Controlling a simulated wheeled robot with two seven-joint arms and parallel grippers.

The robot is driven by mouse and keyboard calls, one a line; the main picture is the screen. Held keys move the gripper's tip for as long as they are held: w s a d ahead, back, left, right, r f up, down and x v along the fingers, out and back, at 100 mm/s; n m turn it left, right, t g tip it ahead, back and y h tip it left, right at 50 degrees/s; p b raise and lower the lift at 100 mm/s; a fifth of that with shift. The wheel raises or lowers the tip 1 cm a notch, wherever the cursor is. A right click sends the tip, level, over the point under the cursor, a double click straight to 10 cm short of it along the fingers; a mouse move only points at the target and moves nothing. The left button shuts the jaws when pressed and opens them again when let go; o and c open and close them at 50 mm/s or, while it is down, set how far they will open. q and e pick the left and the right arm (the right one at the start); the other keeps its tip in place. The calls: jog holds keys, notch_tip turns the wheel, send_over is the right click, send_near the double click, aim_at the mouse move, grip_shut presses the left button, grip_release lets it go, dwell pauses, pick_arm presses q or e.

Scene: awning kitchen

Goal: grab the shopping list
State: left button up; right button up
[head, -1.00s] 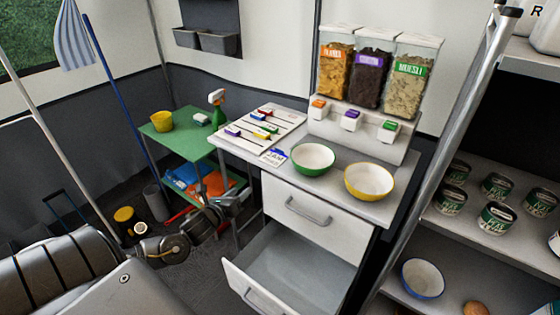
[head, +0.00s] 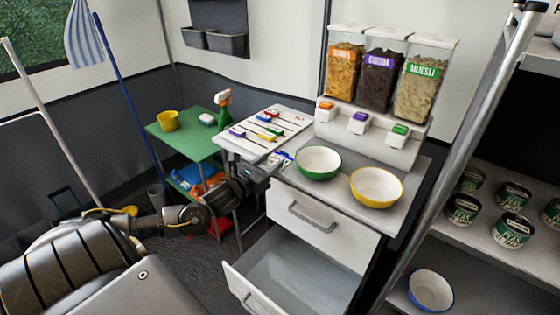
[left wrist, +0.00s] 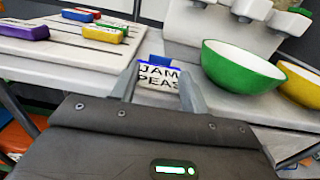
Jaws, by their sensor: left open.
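The shopping list is a small white note with a blue top edge and the words JAM and PEAS; in the left wrist view the list (left wrist: 158,77) shows between my two fingers. In the head view the list (head: 286,155) is mostly hidden by my gripper, at the counter's front left edge beside the green bowl (head: 318,162). My left gripper (left wrist: 157,68) is open, with a finger on each side of the note; I cannot tell whether they touch it. In the head view my left gripper (head: 272,165) is at that counter edge. My right gripper is not in view.
A slider board (head: 262,136) lies left of the list. A yellow bowl (head: 377,187) and cereal dispensers (head: 375,70) stand to the right and behind. An open drawer (head: 300,275) juts out below. A green table (head: 185,143) is at the left.

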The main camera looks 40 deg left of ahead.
aim_at(280, 155)
pick_arm(q)
jog(key=shift+w, duration=0.25)
jog(key=w, duration=0.5)
jog(key=shift+f, duration=0.1)
jog(key=shift+s, duration=0.1)
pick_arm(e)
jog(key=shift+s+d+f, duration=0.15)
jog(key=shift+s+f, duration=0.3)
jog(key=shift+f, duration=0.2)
pick_arm(q)
jog(key=shift+c, duration=0.4)
jog(key=c, duration=0.5)
jog(key=shift+c, duration=0.8)
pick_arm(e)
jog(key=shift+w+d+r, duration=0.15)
